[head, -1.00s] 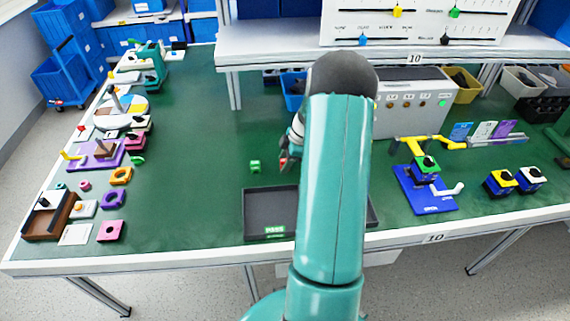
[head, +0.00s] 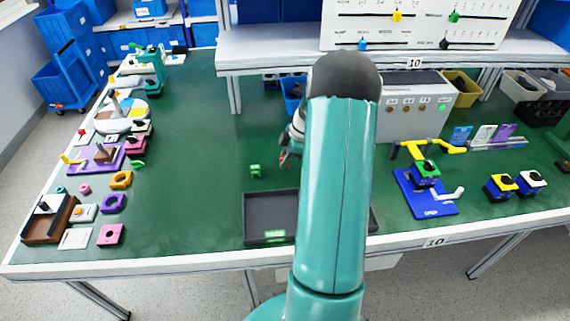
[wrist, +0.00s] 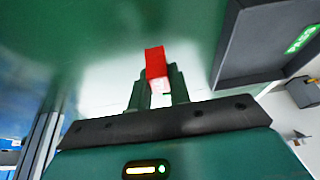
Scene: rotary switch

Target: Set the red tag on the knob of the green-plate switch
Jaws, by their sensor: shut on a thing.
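The red tag (wrist: 155,66) stands between the fingertips of my gripper (wrist: 158,88) in the wrist view, and the jaws are shut on it. In the head view my gripper (head: 286,158) shows only partly, left of my teal arm, which hides much of the middle. It hangs over the green mat, above and behind the dark tray.
A dark tray (head: 252,218) with a green label lies at the front; my arm covers part of it. A small green piece (head: 255,170) lies behind it. Yellow-plate (head: 500,186) and white-plate (head: 531,180) switches stand further right. A grey box (head: 410,112) stands behind.

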